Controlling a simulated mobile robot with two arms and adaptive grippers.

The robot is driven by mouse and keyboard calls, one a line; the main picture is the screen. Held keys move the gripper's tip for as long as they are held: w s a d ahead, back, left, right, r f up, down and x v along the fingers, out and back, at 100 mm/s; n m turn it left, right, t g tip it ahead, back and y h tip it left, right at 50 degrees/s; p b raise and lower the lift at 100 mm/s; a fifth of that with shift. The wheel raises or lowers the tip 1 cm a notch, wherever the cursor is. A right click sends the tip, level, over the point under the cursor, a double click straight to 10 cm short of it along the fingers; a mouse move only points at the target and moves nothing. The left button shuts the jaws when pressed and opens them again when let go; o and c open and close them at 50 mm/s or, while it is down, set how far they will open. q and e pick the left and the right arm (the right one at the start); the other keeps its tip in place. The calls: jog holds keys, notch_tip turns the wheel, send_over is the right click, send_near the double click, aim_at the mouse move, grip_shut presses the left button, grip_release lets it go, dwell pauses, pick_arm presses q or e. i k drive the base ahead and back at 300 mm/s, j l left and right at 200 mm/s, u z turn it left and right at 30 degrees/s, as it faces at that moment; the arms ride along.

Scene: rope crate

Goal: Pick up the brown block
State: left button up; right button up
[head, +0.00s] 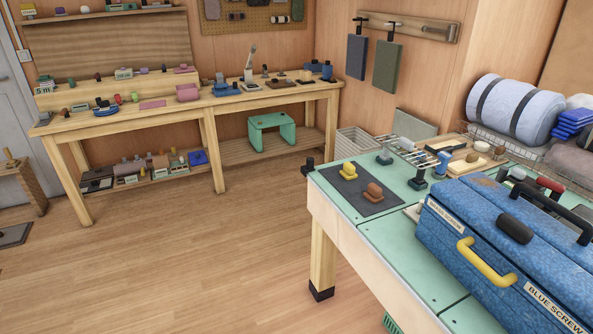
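A small reddish-brown block-like piece (374,191) rests on a dark grey mat (355,205) on the near green-topped table. It has a rounded top and is the closest match to the brown block that I can make out. A yellow piece of similar shape (348,171) sits just behind it and to the left, on the same mat. Nothing covers the brown piece. Neither of my grippers is in view.
A large blue toolbox (450,235) with a yellow handle (485,262) stands right of the mat. A wire rack (413,150) is behind. The green tabletop (375,246) is bare in front of the mat. A wooden workbench (205,107) stands farther back; the floor between is open.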

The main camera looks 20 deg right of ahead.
aim_at(373, 193)
jog(key=i+j+z, duration=0.15)
jog(key=i, duration=0.4)
jog(key=i+j+z, duration=0.15)
jog(key=i, duration=0.4)
jog(key=i+j+z, duration=0.1)
jog(key=i, duration=0.45)
jog(key=j, duration=0.1)
